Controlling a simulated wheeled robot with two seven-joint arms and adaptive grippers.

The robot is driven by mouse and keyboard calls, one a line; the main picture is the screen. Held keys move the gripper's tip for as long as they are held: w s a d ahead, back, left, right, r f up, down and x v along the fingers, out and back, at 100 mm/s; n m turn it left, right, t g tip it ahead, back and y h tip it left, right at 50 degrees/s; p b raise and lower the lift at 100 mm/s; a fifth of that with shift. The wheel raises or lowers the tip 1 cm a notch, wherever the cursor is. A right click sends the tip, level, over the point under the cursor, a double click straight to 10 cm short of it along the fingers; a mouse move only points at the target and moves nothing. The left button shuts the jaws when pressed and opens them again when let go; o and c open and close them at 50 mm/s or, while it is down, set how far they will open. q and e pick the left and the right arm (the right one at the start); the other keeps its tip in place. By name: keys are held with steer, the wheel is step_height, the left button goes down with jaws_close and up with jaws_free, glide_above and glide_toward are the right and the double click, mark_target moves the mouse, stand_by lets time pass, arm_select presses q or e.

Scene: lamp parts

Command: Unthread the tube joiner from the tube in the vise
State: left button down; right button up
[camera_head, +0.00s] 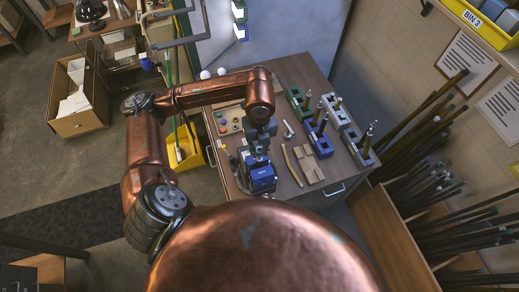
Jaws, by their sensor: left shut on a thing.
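The blue vise (262,181) stands on the workbench (226,172) near its front edge. My left arm reaches over from the left and bends down above the vise. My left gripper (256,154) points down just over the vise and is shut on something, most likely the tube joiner. The gripper and its wrist hide the joiner and the tube, so I cannot tell how far they are threaded together. My right gripper is not in view.
Green, blue and grey holders (319,143) with upright parts stand on the right of the bench. Flat tan pieces (309,164) lie right of the vise. A yellow bucket (185,152) is left of the bench. Long tubes (430,125) lean along the right wall.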

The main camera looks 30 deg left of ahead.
mark_target(259, 152)
arm_select(q)
steer(key=shift+r, duration=0.1)
stand_by(0.3)
steer(key=shift+r+p, duration=0.45)
steer(key=shift+r, duration=0.45)
steer(key=shift+r, duration=0.1)
steer(key=shift+r+p, duration=1.05)
steer(key=shift+r, duration=0.85)
